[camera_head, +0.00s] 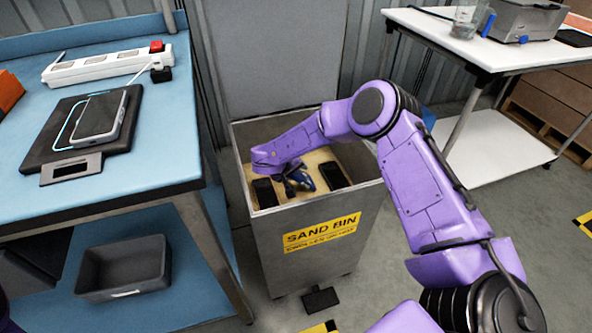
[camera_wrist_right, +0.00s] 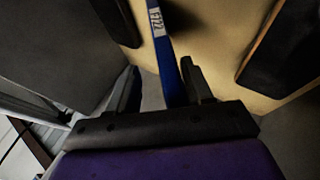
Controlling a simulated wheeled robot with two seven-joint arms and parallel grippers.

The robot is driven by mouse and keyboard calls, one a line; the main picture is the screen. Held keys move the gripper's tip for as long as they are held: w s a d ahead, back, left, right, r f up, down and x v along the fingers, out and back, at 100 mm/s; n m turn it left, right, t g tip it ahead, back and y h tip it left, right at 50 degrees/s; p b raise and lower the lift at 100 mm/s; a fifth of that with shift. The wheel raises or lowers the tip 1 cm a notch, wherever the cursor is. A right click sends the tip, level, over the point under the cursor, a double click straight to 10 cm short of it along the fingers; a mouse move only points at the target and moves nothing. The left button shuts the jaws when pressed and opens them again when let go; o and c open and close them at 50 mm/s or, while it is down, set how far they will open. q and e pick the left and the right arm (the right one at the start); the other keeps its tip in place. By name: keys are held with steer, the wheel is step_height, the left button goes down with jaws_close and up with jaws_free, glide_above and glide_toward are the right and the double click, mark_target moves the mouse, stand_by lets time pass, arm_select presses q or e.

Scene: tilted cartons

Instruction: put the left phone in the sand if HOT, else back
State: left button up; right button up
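The grey sand bin (camera_head: 315,262) stands open, with pale sand inside. My right gripper (camera_head: 296,181) is down inside it. In the right wrist view my right gripper (camera_wrist_right: 160,88) has its fingers apart. A thin blue thing (camera_wrist_right: 163,55) with a white label stands edge-on between them, with a gap to the left finger. It looks like a phone, and its blue also shows in the head view (camera_head: 305,181). Dark slabs stand in the sand to the left (camera_head: 265,193) and right (camera_head: 334,175). A phone (camera_head: 101,114) lies on a black charging pad (camera_head: 45,150). My left gripper is out of view.
The blue bench (camera_head: 160,125) at left holds a white power strip (camera_head: 105,65) with a red switch. A grey crate (camera_head: 122,268) sits on its lower shelf. A white table (camera_head: 440,32) stands at right. The bin's pedal (camera_head: 320,299) juts onto the floor.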

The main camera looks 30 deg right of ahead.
steer(key=s+a+r+p, duration=0.1)
steer(key=a+r+p, duration=0.2)
steer(key=r+p, duration=0.4)
steer(key=s+a+r+p, duration=0.1)
steer(key=a+r+p, duration=0.2)
steer(key=r+p, duration=0.5)
step_height(320, 180, up, 3)
steer(key=shift+s+r, duration=0.1)
steer(key=shift+s, duration=0.25)
steer(key=shift+a, duration=0.1)
